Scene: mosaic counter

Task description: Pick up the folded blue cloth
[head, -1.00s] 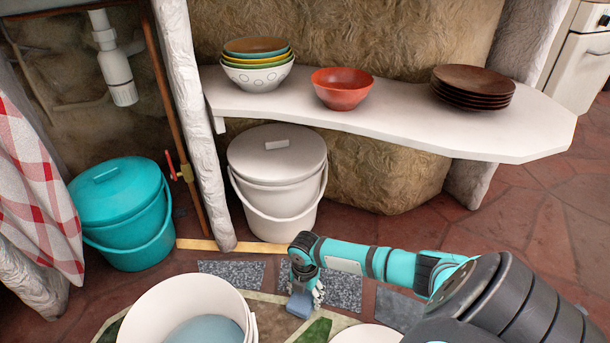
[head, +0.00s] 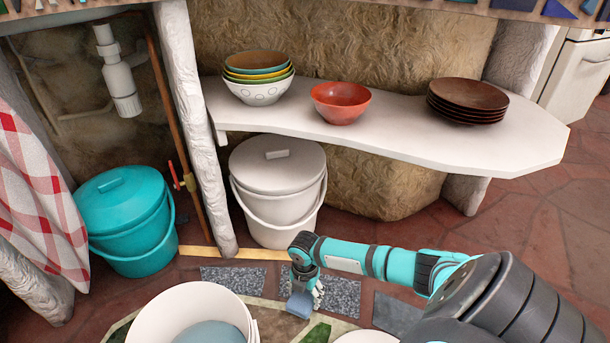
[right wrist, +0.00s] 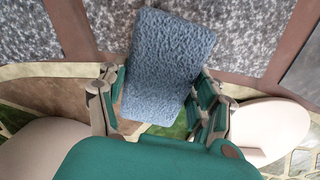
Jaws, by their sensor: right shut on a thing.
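The folded blue cloth (head: 299,304) is small and low in the middle of the head view. In the right wrist view the cloth (right wrist: 168,62) is a fuzzy grey-blue folded block standing out between the fingers. My right gripper (head: 304,287) is shut on it, with a finger on each side in the right wrist view (right wrist: 157,95). The cloth's near end is partly hidden by the gripper. I cannot tell how high it is above the surface below. My left gripper is not in view.
A white tub (head: 158,317) with something blue inside stands left of the cloth. A pale rounded thing (head: 365,337) is close on the right. Behind are a lidded white bucket (head: 277,205), a teal bucket (head: 125,220) and a white shelf (head: 400,135) with bowls and plates.

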